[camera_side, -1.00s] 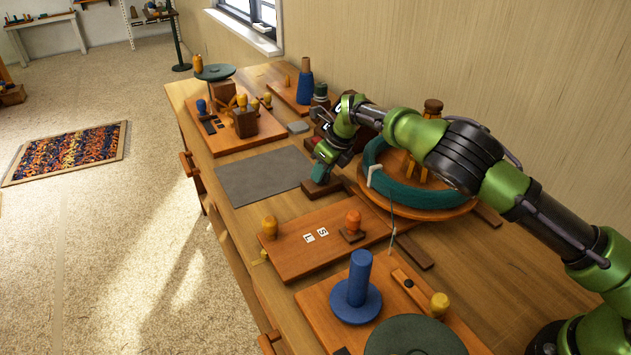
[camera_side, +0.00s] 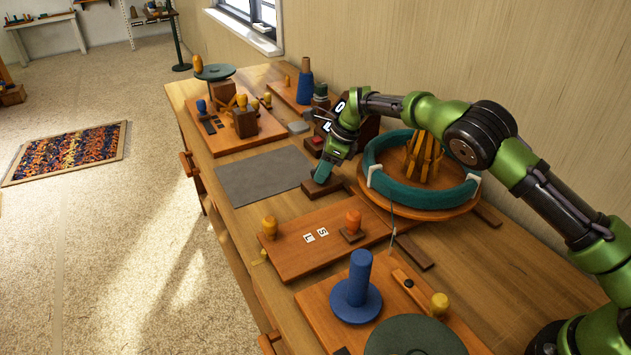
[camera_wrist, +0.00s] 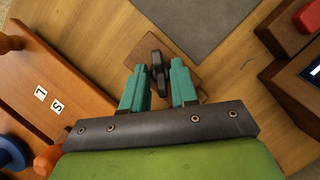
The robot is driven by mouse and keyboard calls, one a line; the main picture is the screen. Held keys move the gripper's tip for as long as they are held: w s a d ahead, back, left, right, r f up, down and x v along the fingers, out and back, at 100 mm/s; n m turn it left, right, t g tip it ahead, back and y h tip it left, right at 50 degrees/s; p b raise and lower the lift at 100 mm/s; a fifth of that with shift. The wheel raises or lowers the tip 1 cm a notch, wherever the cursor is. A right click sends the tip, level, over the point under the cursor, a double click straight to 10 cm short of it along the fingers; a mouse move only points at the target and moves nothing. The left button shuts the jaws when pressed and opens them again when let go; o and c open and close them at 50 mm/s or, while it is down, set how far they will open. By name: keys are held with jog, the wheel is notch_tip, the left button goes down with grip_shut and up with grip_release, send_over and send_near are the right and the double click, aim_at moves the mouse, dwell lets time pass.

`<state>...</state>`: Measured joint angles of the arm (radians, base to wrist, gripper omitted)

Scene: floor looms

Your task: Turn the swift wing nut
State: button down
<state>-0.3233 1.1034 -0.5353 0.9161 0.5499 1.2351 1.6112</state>
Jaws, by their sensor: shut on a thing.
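The wing nut (camera_wrist: 158,70) is a dark, winged knob on a small brown wooden block. In the wrist view it sits between the two teal fingers of my gripper (camera_wrist: 158,66), which is shut on it. In the side view my gripper (camera_side: 323,172) points down at the block (camera_side: 322,190), with the fingertips low over its top. The fingers hide the wing nut in the side view.
A grey mat (camera_side: 262,175) lies left of the block. A round wooden stand with a teal ring (camera_side: 425,195) is close on the right. A board with tiles S and L (camera_side: 300,255) lies in front. A red-topped box (camera_wrist: 308,16) shows in the wrist view.

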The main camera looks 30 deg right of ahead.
dwell(0.4)
jog(key=c, duration=1.2)
grip_release()
jog(key=v, duration=1.7)
jog(key=shift+w, duration=0.15)
jog(key=shift+n, duration=0.3)
